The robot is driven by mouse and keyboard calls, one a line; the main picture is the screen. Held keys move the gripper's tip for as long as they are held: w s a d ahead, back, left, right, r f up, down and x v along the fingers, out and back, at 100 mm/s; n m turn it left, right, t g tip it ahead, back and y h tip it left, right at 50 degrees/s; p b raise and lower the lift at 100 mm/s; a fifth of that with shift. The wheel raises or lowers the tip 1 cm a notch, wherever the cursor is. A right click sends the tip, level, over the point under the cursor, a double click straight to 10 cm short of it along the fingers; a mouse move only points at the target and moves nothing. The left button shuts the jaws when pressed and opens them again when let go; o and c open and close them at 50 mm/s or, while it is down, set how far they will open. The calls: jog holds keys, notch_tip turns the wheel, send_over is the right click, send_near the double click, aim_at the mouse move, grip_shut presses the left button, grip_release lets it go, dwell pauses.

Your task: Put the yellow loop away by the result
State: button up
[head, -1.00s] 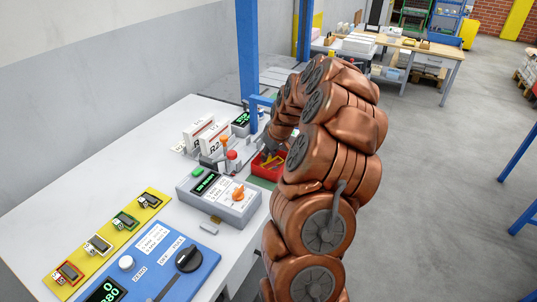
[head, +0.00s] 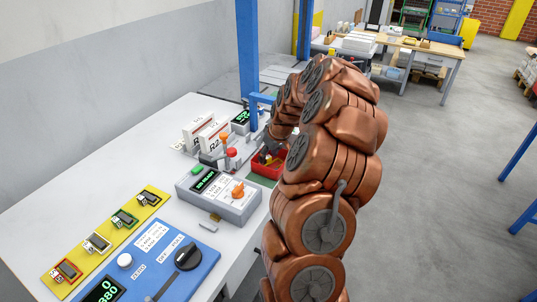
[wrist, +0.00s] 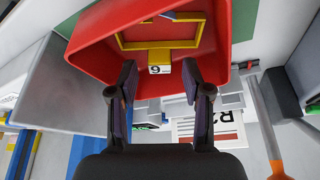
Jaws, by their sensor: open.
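The yellow loop (wrist: 135,45) lies inside a red bin (wrist: 88,42) in the wrist view. My gripper (wrist: 159,82) is open, with one finger on each side of the tag and a gap visible on both sides. In the head view my gripper (head: 269,148) is just above the red bin (head: 267,172), where only a bit of yellow shows. My arm hides part of the bin there.
A grey instrument box (head: 218,195) with an orange knob stands in front of the bin. White labelled stackers (head: 207,135) and a red-topped post (head: 232,155) stand left of it.

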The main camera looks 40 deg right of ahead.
jog(key=shift+r+p, duration=0.85)
jog(key=shift+s+r+b, duration=0.15)
jog(key=shift+r+b, duration=0.05)
jog(key=shift+b, duration=0.25)
jog(key=b+v, duration=0.3)
jog(key=v, duration=0.8)
jog(key=s+a+r+n+g+y, duration=0.1)
jog(key=s+a+g, duration=0.15)
jog(key=a, duration=1.05)
jog(key=s+a+n+g, duration=0.1)
jog(key=s+a, duration=0.3)
jog(key=a, duration=1)
jog(key=s+a+f+g, duration=0.1)
jog(key=s+a, duration=0.4)
jog(key=s, duration=0.5)
jog(key=s+a+f+g, duration=0.2)
jog(key=s+a, duration=0.3)
jog(key=s, duration=0.5)
jog(key=shift+s+a+f+m+h, duration=0.15)
jog(key=shift+s+f+m+h, duration=0.2)
jog(key=shift+f, duration=0.3)
jog(key=shift+w, duration=0.1)
